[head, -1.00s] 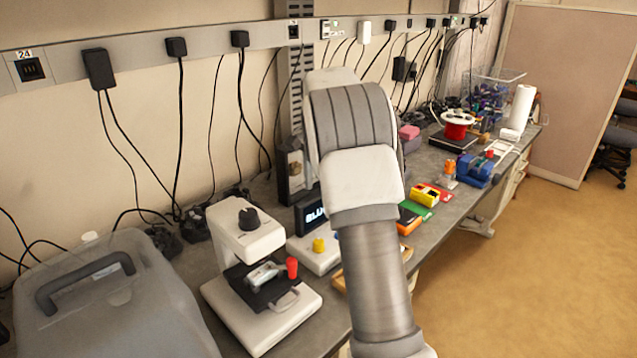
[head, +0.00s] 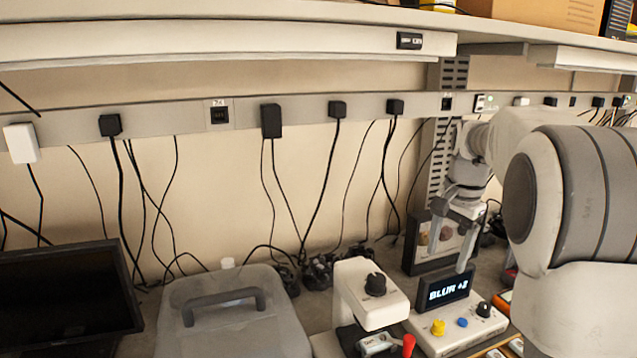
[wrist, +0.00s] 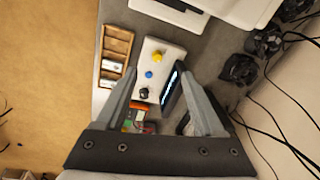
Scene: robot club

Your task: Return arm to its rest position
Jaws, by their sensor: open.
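My gripper (head: 459,240) hangs from my arm at the right of the head view, above the back of the bench. In the wrist view my gripper (wrist: 165,97) shows two grey fingers spread wide with nothing between them that is held. Below it is a white control box (head: 447,328) with a yellow, a blue and a black knob and a small display (head: 443,291) reading "BLUR". The control box (wrist: 155,62) also shows between and beyond the fingers in the wrist view, apart from them.
A white device (head: 368,291) with a black knob and red handle stands left of the control box. A grey case (head: 232,325) and a dark monitor (head: 65,295) are farther left. A shelf (head: 230,40) runs overhead. A wooden tray (wrist: 114,48) lies beside the control box.

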